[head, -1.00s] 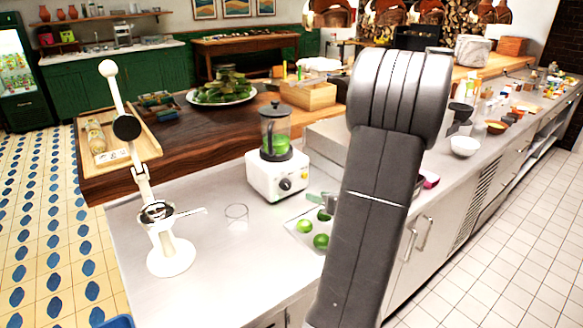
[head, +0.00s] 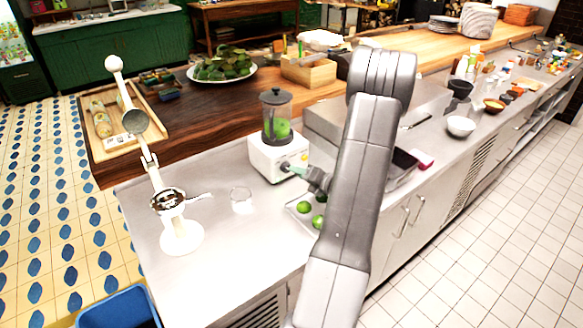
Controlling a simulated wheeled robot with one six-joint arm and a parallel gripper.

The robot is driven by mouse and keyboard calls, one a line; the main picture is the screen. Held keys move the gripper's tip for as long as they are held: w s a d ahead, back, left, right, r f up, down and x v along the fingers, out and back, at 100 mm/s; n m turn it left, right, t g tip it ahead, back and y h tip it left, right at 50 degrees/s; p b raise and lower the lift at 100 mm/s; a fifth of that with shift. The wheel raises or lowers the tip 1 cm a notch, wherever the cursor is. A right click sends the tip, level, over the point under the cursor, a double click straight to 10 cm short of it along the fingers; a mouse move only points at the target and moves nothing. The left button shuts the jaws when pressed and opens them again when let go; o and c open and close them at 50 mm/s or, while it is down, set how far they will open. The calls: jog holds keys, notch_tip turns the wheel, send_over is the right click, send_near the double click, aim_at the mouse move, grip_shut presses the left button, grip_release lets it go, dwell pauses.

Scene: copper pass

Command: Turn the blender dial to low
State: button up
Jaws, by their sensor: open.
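The blender stands on the steel counter, with a white base (head: 262,158) and a clear dark-lidded jar (head: 276,118) holding something green. Its dark dial (head: 286,167) is on the front face of the base, partly covered by my gripper. My gripper (head: 297,171) is at that face, its pale green fingertips at or very close to the dial. The jaws are open. I cannot tell whether they touch the dial or straddle it, and the dial's setting is too small to read.
A tray with green limes (head: 304,207) lies just below my gripper. An empty glass (head: 241,199) and a white lever press (head: 180,235) stand to the left.

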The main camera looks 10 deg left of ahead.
aim_at(287, 168)
jog(key=p+x, duration=0.1)
jog(key=x, duration=0.4)
jog(key=shift+d, duration=0.1)
jog(key=c, duration=0.7)
